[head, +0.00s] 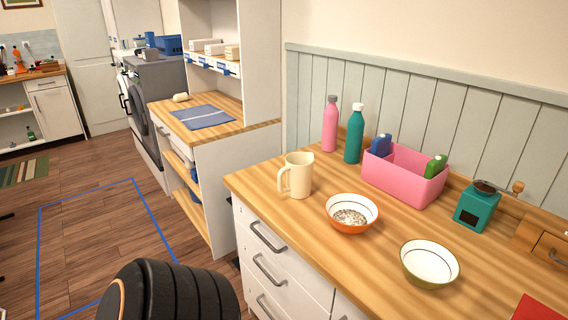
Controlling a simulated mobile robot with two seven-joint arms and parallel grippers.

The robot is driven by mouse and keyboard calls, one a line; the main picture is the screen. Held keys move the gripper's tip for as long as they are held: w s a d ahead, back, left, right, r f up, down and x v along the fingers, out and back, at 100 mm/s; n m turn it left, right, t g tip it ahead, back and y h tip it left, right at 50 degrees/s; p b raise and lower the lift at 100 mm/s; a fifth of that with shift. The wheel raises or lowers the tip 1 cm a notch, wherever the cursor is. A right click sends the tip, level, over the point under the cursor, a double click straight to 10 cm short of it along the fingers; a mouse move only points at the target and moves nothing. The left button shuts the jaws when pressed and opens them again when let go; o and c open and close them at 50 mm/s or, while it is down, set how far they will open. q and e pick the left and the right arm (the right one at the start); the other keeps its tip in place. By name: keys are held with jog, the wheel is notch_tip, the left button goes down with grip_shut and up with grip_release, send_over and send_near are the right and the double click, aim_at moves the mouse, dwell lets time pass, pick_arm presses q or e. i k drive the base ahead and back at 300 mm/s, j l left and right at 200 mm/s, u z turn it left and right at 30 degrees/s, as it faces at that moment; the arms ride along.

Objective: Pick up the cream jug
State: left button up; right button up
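The cream jug (298,176) stands upright on the wooden worktop (264,178), close to its left front corner. Its handle is on the left side and its spout points up to the right. Nothing holds it. A black, ribbed, rounded part at the bottom left looks like part of my own arm. It is apart from the jug, lower and to the left, in front of the drawers. Neither of my grippers shows in the head view.
An orange bowl (351,226) with speckled contents sits just right of the jug; a pale green bowl (429,282) is further right. Behind stand a pink bottle (330,127), a teal bottle (354,136), a pink bin (401,188) and a teal grinder (476,210). The worktop left of the jug is clear.

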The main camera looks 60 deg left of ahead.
aim_at(298, 169)
jog(key=u, duration=1.95)
